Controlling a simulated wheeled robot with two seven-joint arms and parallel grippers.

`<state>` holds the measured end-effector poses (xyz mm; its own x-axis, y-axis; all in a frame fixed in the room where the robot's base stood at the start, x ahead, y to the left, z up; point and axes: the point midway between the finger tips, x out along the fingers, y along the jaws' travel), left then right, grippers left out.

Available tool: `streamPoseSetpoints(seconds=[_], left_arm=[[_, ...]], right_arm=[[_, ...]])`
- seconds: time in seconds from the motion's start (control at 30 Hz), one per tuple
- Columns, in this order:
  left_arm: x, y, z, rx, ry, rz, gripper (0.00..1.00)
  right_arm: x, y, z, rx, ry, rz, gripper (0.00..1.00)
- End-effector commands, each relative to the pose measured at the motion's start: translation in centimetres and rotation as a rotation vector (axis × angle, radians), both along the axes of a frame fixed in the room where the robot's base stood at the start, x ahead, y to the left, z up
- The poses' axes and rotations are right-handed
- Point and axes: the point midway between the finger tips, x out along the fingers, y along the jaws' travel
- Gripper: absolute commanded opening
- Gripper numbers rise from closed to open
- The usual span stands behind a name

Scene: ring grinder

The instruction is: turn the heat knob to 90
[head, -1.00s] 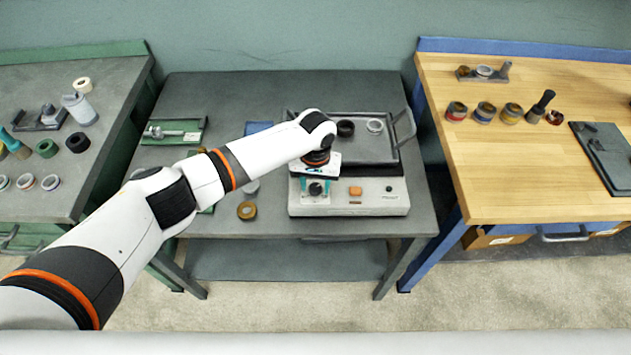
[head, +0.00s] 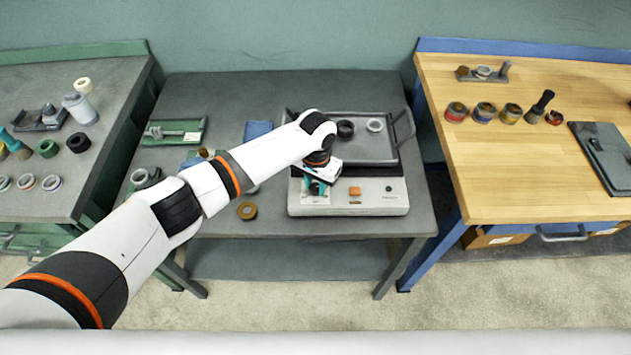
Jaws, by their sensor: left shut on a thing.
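The white heater unit (head: 350,205) stands on the middle grey table, with an orange button (head: 355,190) and a small dark green button (head: 389,188) on its front panel. My left gripper (head: 315,190) points down at the left part of this panel. It is shut on the heat knob (head: 316,188), a small dark knob largely hidden between the teal fingertips. I cannot read the knob's setting or the marks around it. My right gripper is not in view.
A grey tray (head: 385,160) on the unit holds a black ring (head: 345,129) and a pale ring (head: 375,125). A brown ring (head: 247,210) lies left of the unit. The blue-edged wooden bench (head: 510,150) is at right, the green-edged bench (head: 110,90) at left.

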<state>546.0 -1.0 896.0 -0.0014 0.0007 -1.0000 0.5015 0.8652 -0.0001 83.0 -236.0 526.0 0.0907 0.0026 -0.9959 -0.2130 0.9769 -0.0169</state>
Motion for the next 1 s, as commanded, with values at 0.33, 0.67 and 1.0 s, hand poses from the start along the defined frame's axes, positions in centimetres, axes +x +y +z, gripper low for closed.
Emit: streamPoseSetpoints(seconds=[0.33, 0.67, 1.0], left_arm=[[0.04, -0.09, 0.14, -0.003, -0.002, -0.328, 0.06], [0.04, -0.14, 0.17, -0.003, -0.003, -0.641, 0.06], [0.04, -0.16, 0.17, -0.002, -0.005, -0.965, 0.06]], right_arm=[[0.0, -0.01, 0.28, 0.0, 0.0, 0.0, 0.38], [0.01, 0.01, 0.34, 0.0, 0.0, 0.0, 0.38], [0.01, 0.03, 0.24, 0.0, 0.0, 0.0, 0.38]])
